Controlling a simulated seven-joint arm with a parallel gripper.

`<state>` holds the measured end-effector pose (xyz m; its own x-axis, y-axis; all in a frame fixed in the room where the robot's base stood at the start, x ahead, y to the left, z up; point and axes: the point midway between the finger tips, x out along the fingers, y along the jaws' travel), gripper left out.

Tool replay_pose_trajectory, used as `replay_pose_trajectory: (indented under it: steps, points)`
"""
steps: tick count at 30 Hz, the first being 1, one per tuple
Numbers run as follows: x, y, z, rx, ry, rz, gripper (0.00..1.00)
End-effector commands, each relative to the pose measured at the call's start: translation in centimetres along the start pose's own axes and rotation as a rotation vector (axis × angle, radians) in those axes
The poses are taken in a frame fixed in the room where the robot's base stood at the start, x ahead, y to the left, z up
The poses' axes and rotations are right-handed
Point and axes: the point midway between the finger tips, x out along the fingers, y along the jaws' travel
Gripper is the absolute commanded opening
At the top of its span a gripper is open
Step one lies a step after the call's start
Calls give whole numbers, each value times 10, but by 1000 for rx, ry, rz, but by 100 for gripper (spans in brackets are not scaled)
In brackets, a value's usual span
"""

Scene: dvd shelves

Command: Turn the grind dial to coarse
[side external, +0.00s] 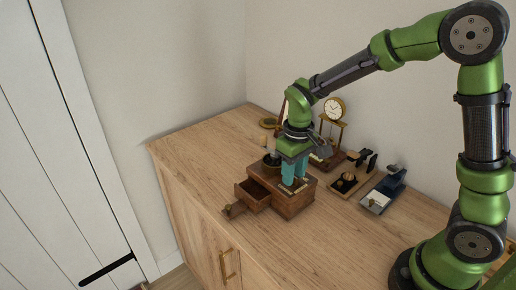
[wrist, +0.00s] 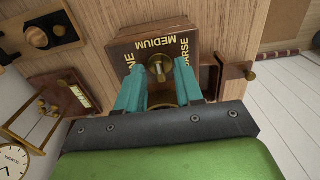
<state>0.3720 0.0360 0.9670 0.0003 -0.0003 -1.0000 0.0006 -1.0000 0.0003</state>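The coffee grinder is a brown wooden box (side external: 292,206) on the wooden cabinet top, below my gripper (side external: 294,187). In the wrist view its top plate (wrist: 126,45) carries the words MEDIUM and COARSE and a partly hidden label ending in "NE". The brass grind dial (wrist: 160,67) is in the middle of these labels. Which label it points to is hard to tell. My gripper's teal fingers (wrist: 160,78) are apart, one on each side of the dial, with a visible gap. Contact with the dial is not clear. The near part of the grinder top is hidden by the gripper.
The grinder's small drawer (side external: 253,195) stands open at its left. A clock (side external: 334,109) stands behind. A board with dark fittings (side external: 349,181) and a blue-grey device (side external: 382,194) lie to the right. The cabinet top in front is clear.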

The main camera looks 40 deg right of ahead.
Motion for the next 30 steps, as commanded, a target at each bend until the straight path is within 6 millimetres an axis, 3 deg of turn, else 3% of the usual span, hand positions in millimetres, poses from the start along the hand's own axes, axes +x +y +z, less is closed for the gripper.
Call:
replay_pose_trajectory:
  steps: [10, 18, 30]
  points:
    - [5, 0, 0, 1, 0, 0, 36]
    - [4, 0, 0, 1, 0, 0, 0]
    - [4, 0, 0, 36, 0, 0, 0]
